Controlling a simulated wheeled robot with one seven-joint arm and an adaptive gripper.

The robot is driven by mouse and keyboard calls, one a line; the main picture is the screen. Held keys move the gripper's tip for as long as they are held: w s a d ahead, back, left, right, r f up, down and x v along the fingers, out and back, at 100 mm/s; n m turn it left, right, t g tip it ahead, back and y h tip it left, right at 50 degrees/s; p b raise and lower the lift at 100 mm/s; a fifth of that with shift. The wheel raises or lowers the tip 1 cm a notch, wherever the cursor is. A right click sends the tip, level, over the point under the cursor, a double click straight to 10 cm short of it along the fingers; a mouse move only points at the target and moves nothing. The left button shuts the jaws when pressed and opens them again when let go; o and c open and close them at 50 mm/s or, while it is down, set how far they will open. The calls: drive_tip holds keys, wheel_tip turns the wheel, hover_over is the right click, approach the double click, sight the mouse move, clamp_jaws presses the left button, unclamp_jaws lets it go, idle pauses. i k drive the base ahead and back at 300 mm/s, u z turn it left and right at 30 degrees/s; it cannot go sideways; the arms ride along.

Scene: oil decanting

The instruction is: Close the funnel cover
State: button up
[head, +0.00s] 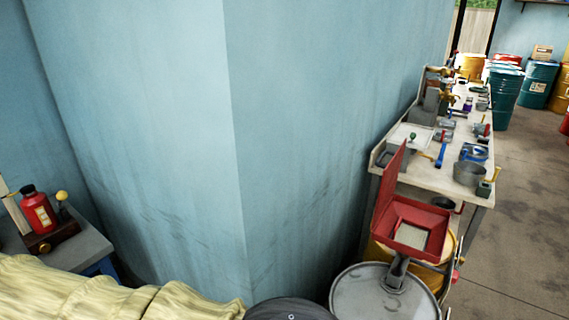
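The red square funnel (419,228) stands at the lower right, above a grey drum top. Its inside shows a pale grey square at the bottom. The red funnel cover (388,193) stands steeply raised along the funnel's left side, so the funnel is open. My gripper is not in view.
A grey drum (363,298) is below the funnel, with a yellow drum (451,247) behind. A cluttered workbench (431,177) runs behind along the blue wall (300,120). A red bottle (38,210) stands far left. Bare floor (520,225) lies to the right.

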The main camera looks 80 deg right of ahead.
sight(391, 172)
drive_tip(key=i, duration=2.2)
drive_tip(key=z, duration=4.45)
drive_tip(key=i, duration=1.65)
